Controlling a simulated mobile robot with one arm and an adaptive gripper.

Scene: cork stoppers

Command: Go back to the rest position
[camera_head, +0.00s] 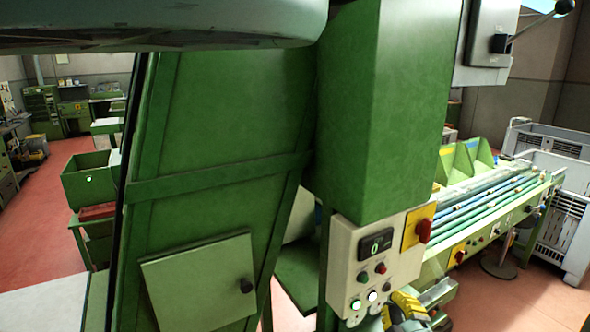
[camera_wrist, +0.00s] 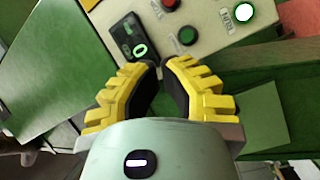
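My gripper (camera_wrist: 162,65) has yellow ribbed fingers with black inner pads. In the wrist view its fingertips come almost together, with nothing seen held between them. In the head view the gripper (camera_head: 406,308) is at the bottom, just below and right of the control panel's lower edge, and partly cut off. The cream control panel (camera_head: 345,267) has a display reading 0, a red button, a dark button and lit buttons. In the wrist view the panel (camera_wrist: 215,22) lies beyond the fingertips; whether they touch it cannot be told.
A tall green machine housing (camera_head: 385,100) stands above the panel. A yellow plate with a red switch (camera_head: 423,231) is beside it. A green bench with rods (camera_head: 495,200) and grey crates (camera_head: 560,220) stand right. Red floor (camera_head: 50,170) is open at left.

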